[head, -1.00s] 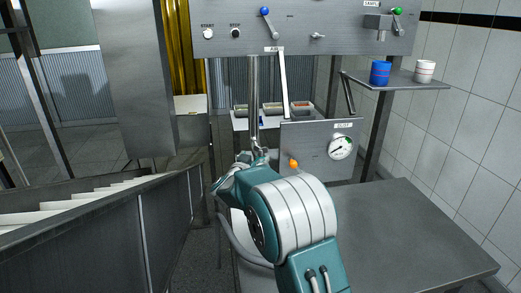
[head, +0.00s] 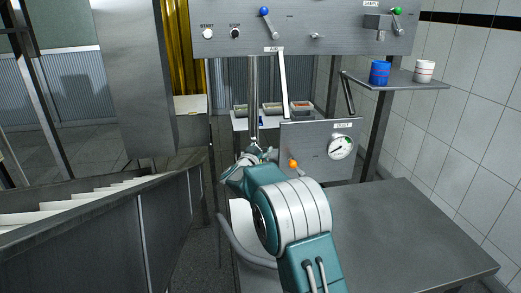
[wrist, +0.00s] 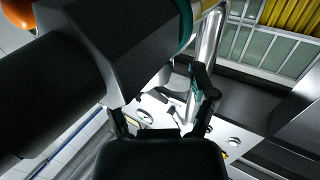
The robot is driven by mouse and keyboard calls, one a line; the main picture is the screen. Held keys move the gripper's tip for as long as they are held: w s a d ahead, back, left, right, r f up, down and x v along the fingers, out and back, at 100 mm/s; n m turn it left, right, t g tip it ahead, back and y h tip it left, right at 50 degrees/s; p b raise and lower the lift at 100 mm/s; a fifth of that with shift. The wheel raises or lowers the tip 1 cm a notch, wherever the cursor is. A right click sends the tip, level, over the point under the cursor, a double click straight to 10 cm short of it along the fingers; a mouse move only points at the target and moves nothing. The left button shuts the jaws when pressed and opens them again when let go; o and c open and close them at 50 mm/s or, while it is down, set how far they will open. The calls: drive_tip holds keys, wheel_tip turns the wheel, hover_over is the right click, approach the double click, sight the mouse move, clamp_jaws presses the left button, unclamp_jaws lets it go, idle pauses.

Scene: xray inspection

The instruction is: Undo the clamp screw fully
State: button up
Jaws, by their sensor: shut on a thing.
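My gripper (head: 257,153) is at the lower end of the upright chrome post (head: 253,100), left of the grey panel with the dial. In the wrist view my gripper (wrist: 160,112) has its two dark fingers closed in on a part between them. That part sits by the foot of the post (wrist: 207,45) and is mostly hidden by a large dark block and cylinder in front. I take it to be the clamp screw, but its thread and how far it is turned do not show.
An orange knob (head: 293,164) sits on the dial panel (head: 315,165), close to the right of my wrist. A bare grey table (head: 400,225) lies at the right. Blue (head: 380,73) and white (head: 424,71) cups stand on a shelf. A metal chute wall (head: 150,230) is at the left.

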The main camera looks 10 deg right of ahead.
drive_tip(key=shift+n+t+y, duration=0.3)
drive_tip(key=shift+n+y, duration=0.1)
drive_tip(key=shift+y, duration=0.2)
drive_tip(key=shift+n+t+y, duration=0.8)
drive_tip(key=shift+n+y, duration=0.5)
drive_tip(key=shift+y, duration=0.6)
drive_tip(key=shift+n+t+y, duration=0.3)
drive_tip(key=shift+n+y, duration=0.8)
drive_tip(key=shift+y, duration=0.6)
drive_tip(key=shift+n+y, duration=0.5)
drive_tip(key=shift+y, duration=0.3)
drive_tip(key=o, duration=1)
drive_tip(key=shift+o, duration=0.2)
drive_tip(key=shift+a, duration=0.1)
drive_tip(key=s, duration=1.2)
